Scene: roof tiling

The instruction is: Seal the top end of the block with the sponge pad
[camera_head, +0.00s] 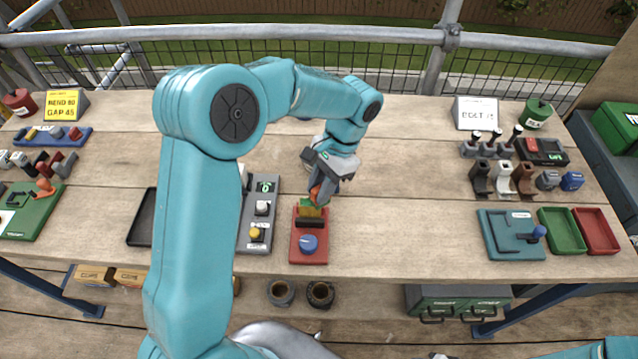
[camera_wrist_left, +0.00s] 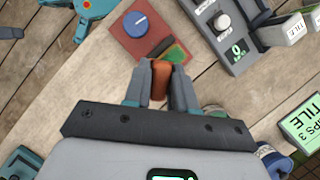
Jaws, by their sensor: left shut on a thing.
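My left gripper (camera_head: 317,192) is shut on an orange-brown block (camera_head: 315,195). The block also shows between the fingers in the left wrist view (camera_wrist_left: 160,82). The gripper is above the back end of a red fixture (camera_head: 297,253) with a blue knob (camera_head: 308,243). A green and yellow pad, which looks like the sponge pad (camera_head: 312,212), sits on the fixture behind a black bar (camera_head: 310,223). It shows beside the block's end in the left wrist view (camera_wrist_left: 177,53). I cannot tell whether block and pad touch. My right gripper is out of view.
A grey panel with knobs and a green display (camera_head: 265,187) stands just left of the fixture. A black tray (camera_head: 141,218) is partly behind my left arm. A teal fixture (camera_head: 511,247), green tray (camera_head: 562,246) and red tray (camera_head: 596,246) are at right. The table between is clear.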

